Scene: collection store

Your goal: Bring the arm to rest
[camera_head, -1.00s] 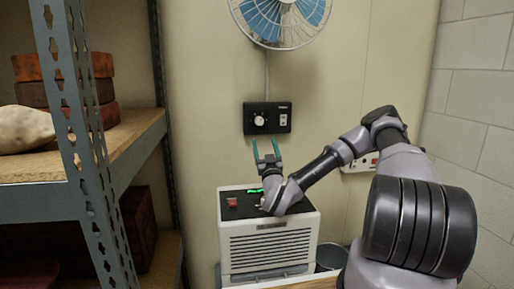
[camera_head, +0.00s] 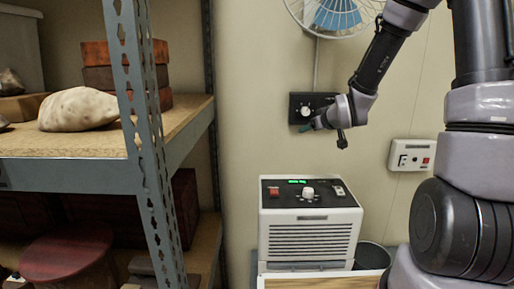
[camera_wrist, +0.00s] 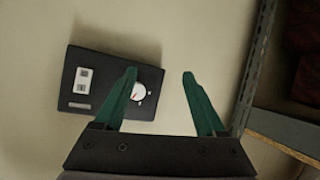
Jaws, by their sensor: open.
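My gripper (camera_head: 306,128) is raised in front of the black wall control box (camera_head: 299,106) in the head view, overlapping its lower right part. In the wrist view its two green fingers (camera_wrist: 160,75) are spread apart with nothing between them. The left finger overlaps the white dial of the black control box (camera_wrist: 113,82). I cannot tell whether it touches the box. My arm bends down from the upper right, above the white machine.
A white machine (camera_head: 309,243) with a knob and green display stands below my gripper, a dark bin (camera_head: 372,256) beside it. A wall fan (camera_head: 335,12) hangs above. A metal shelf (camera_head: 60,175) with stacked boxes stands left. A white socket box (camera_head: 411,155) is on the wall.

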